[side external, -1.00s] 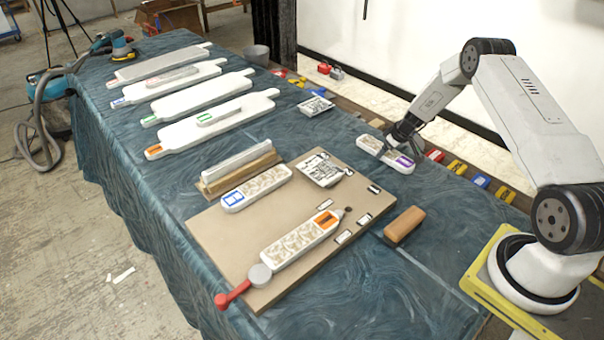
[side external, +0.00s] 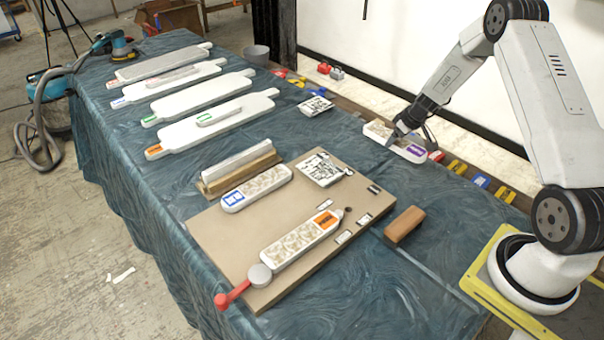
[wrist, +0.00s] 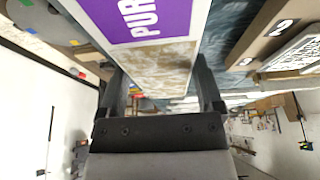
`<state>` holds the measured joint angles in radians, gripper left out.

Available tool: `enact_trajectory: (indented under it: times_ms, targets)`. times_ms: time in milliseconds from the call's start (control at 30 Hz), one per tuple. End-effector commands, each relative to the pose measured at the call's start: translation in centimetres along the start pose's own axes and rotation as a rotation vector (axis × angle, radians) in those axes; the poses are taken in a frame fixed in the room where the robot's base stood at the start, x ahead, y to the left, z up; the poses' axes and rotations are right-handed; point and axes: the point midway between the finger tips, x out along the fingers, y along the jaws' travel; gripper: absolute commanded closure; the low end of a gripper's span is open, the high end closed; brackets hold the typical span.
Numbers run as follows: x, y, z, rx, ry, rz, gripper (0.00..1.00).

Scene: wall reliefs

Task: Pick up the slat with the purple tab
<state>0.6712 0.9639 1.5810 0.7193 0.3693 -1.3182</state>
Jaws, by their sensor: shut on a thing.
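The slat with the purple tab (side external: 414,150) is a short white bar with a patterned tan face, at the right back of the table in the side view. My gripper (side external: 394,137) is shut on it near its middle. The slat appears lifted a little above the cloth. In the wrist view the purple tab (wrist: 150,18) with white lettering is close up, and the patterned part (wrist: 155,68) lies between the two fingers of my gripper (wrist: 163,95). The far end of the slat is partly hidden by the gripper.
A brown board (side external: 215,230) holds a slat with an orange tab (side external: 300,240) and a red-handled clamp (side external: 235,293). A blue-tabbed slat (side external: 258,187) lies by its edge. A brown block (side external: 404,224) sits nearby. Several long white boards (side external: 212,120) lie farther left. Coloured tags (side external: 480,181) line the back edge.

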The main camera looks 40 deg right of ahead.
Motion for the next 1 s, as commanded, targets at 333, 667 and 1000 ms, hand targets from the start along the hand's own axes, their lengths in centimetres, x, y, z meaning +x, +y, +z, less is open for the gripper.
enact_trajectory:
  times_ms: [333,667,1000]
  targets:
    - [-4.4,-2.2,2.6,0.002,0.001,0.001,0.82]
    - [-7.3,-4.0,5.1,0.001,0.001,0.001,0.82]
    - [-8.4,-4.8,6.2,0.000,0.001,0.001,0.82]
